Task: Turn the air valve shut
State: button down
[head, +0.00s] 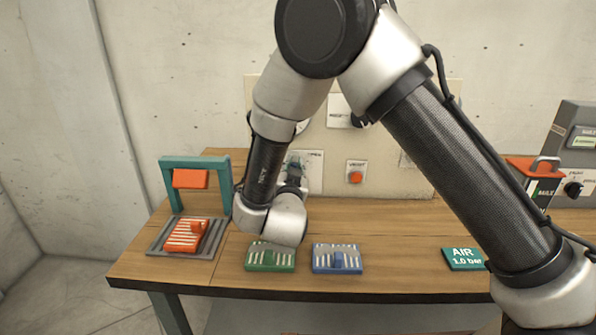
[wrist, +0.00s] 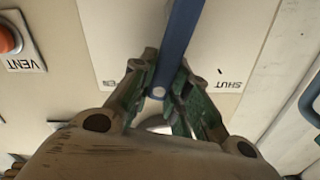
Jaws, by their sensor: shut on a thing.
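The air valve's blue lever (wrist: 183,28) shows in the wrist view, running from the top edge down between my fingers. My gripper (wrist: 161,72) is shut on the lever near a pale round end or pin. The valve's pale plate (wrist: 225,40) lies behind, with a "SHUT" mark right of the lever and a mostly covered mark to the left. In the head view my gripper (head: 295,168) is at the back panel, in front of the valve plate (head: 315,170), whose visible letters look like part of "OPEN". My arm hides the lever there.
A VENT button (head: 356,176) sits right of the valve on the panel.

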jog(key=n, duration=0.1)
jog(key=a+n, duration=0.1)
jog(key=shift+a+r+n, duration=0.1)
jog(key=shift+a+n, duration=0.2)
jog(key=shift+n, duration=0.1)
jog(key=shift+a+f+n, duration=0.3)
jog(key=shift+a+n, duration=0.45)
jog(key=shift+n, duration=0.75)
jog(key=shift+a+f+n, duration=0.25)
jog(key=shift+a+n, duration=0.5)
jog(key=shift+n, duration=0.75)
jog(key=shift+a+f+n, duration=0.3)
jog(key=shift+a+n, duration=0.45)
jog(key=shift+n, duration=0.75)
jog(key=c, duration=1.4)
grip_release()
jog(key=shift+o, duration=0.2)
jog(key=shift+w, duration=0.1)
